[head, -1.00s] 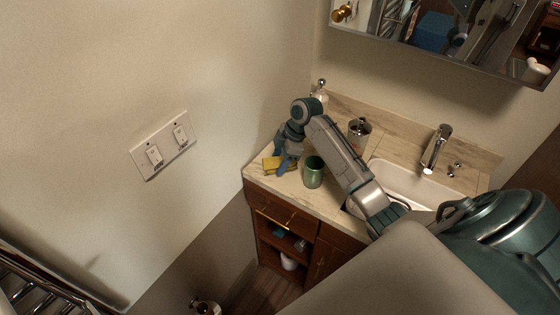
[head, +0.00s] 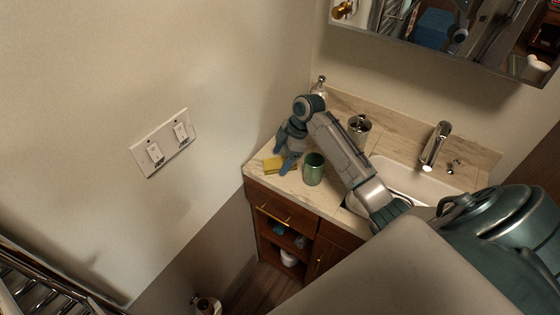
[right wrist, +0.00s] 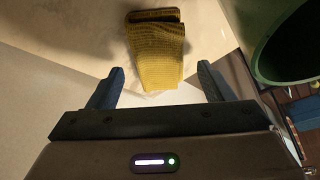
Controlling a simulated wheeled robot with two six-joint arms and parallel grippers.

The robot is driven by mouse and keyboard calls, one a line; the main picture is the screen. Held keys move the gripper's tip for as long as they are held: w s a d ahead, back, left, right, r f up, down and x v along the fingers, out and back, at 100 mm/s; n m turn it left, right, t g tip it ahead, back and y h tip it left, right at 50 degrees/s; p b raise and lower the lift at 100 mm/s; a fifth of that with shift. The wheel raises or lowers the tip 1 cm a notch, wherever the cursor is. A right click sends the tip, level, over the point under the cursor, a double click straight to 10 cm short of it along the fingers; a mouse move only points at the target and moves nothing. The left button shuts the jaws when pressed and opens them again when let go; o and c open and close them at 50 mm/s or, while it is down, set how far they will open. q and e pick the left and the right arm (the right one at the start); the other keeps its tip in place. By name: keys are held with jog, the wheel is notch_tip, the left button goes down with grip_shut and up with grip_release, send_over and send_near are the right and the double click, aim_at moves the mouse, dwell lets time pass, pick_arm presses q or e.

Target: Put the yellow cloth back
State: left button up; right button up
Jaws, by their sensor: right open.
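The yellow cloth (head: 271,164) lies folded on the left front corner of the counter (head: 325,198). It shows whole in the right wrist view (right wrist: 157,52), just ahead of the jaws. My right gripper (head: 285,170) points down at the cloth and partly covers it in the head view. In the right wrist view its two fingers (right wrist: 160,80) are spread wide with nothing held between them, and the cloth's near end lies close to the gap. My left gripper is not in view.
A green cup (head: 314,170) stands close to the right of my gripper. A metal-lidded container (head: 359,128) and a soap dispenser (head: 320,88) stand farther back. The sink (head: 410,182) and faucet (head: 437,145) are to the right. The wall (head: 230,120) is close on the left.

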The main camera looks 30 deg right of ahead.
jog(key=b+v, duration=0.2)
jog(key=v, duration=0.8)
jog(key=shift+b, duration=0.35)
jog(key=shift+d, duration=0.1)
